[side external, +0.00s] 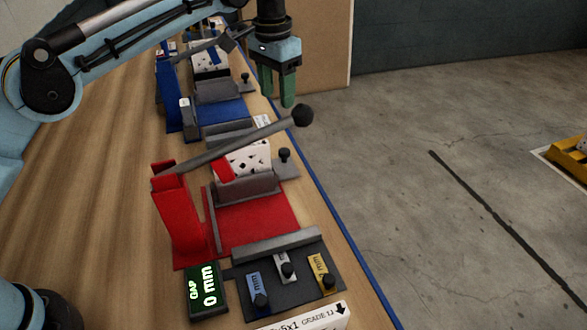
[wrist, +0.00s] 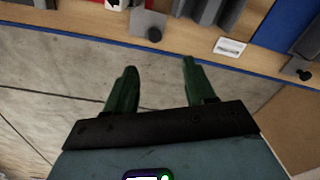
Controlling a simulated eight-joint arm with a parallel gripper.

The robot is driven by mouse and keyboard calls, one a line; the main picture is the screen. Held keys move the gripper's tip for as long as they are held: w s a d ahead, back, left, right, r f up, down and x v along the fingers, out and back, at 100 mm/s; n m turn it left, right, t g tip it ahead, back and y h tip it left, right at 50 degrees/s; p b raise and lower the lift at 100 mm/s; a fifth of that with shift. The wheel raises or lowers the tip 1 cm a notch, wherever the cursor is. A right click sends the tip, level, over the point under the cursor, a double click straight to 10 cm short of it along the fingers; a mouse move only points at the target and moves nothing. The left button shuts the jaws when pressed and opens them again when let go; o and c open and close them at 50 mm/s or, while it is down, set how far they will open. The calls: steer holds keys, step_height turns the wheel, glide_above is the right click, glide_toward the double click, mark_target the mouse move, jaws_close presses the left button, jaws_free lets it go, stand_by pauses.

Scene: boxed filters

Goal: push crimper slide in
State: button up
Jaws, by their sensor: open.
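My gripper (side external: 276,98) has two green fingers, apart and empty, pointing down above the table's right edge. In the wrist view the open fingers (wrist: 157,68) reach toward that edge. The red crimper (side external: 255,219) stands on the table, its grey lever ending in a black ball (side external: 303,115). Its grey slide plate (side external: 287,168) with a black knob sticks out to the right beside a white patterned filter (side external: 249,160). The plate also shows in the wrist view (wrist: 146,22), ahead of the fingers and apart from them. A blue crimper (side external: 222,112) with its own knobbed plate (side external: 247,87) stands behind.
A gap display (side external: 206,290) reads 0 mm. A dark tray (side external: 244,276) holds blue, white and yellow knobbed gauges. A white label (wrist: 229,47) lies near the table edge. A yellow bin (side external: 567,159) stands far right. The floor beside the table is clear.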

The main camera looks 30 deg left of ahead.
mark_target(284, 150)
steer(key=f, duration=0.9)
steer(key=d+f, duration=0.1)
steer(key=f, duration=0.4)
steer(key=shift+w, duration=0.15)
jaws_close()
